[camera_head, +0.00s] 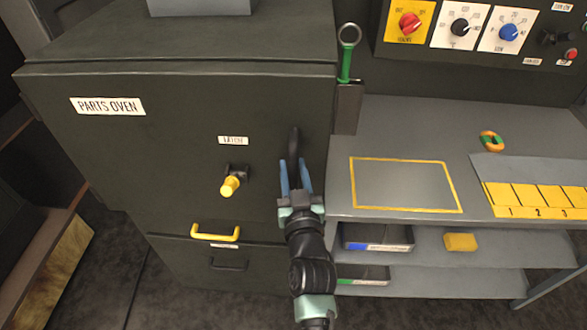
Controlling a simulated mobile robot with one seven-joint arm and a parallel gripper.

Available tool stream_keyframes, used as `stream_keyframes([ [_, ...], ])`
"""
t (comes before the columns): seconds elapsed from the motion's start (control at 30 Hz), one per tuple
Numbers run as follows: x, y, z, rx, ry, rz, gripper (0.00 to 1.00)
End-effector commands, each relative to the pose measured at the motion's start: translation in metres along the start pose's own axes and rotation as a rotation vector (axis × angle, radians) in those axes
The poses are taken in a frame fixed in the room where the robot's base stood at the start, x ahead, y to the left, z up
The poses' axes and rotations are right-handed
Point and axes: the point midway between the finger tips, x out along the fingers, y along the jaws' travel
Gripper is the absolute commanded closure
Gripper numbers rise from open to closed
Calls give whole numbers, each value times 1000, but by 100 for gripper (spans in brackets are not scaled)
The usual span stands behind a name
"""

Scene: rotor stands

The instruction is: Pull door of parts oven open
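The parts oven (180,150) is a dark cabinet at the left, with a white "PARTS OVEN" label. Its door front looks closed, flush with the body. A black upright door handle (295,143) sits near the right edge of the front. A yellow latch knob (230,186) sticks out under a small label left of the handle. My gripper (295,174) is at the handle's lower part, its two blue fingers apart on either side of it. I see no clear contact; the handle's lower end is hidden by the gripper.
To the right stands a grey workbench (400,130) with a yellow-outlined area, a numbered board (540,193) and a small ring (491,141). A green-handled tool (346,60) hangs beside the oven. Dark floor lies in front.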

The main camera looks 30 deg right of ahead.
Motion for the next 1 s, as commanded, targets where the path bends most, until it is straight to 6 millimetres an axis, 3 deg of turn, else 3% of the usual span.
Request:
stream_keyframes([
  [0.03, 0, 0, 0, 0, 0, 0, 77],
  [0.17, 0, 0, 0, 0, 0, 0, 100],
  [1.0, 0, 0, 0, 0, -1, 0, 100],
])
